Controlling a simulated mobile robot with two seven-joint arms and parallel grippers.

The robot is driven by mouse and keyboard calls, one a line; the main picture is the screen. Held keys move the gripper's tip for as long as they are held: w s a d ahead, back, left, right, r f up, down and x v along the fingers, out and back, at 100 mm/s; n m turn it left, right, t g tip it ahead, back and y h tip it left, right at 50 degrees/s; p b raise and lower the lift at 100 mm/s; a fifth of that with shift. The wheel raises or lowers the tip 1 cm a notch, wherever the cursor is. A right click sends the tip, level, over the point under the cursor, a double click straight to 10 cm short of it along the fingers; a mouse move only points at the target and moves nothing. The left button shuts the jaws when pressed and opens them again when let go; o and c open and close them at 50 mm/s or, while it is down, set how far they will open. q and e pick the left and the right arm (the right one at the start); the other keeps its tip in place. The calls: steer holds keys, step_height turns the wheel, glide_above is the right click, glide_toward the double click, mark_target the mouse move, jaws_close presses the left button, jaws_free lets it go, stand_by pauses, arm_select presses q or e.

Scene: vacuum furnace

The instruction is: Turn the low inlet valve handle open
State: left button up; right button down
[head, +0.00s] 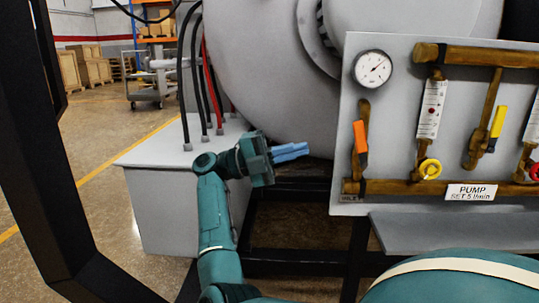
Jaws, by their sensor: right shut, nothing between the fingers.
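My right gripper (290,151) is shut and empty, its blue fingers together and pointing right toward the panel. It is left of the grey panel (400,110), apart from the valve handles. An orange lever handle (360,137) stands upright on the panel's left pipe, closest to my gripper. A yellow lever handle (498,121) stands upright farther right. I cannot tell which lever is the low inlet handle; the small label at the panel's lower left is not readable. My left gripper is not in view.
The panel also holds a round gauge (373,69), flow meters, a yellow knob (430,168) and a red knob (535,172). A grey shelf (450,230) juts out below. The big furnace body (260,60) is behind, with a grey box (165,190) at left.

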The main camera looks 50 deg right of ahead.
steer(key=shift+v, duration=2.35)
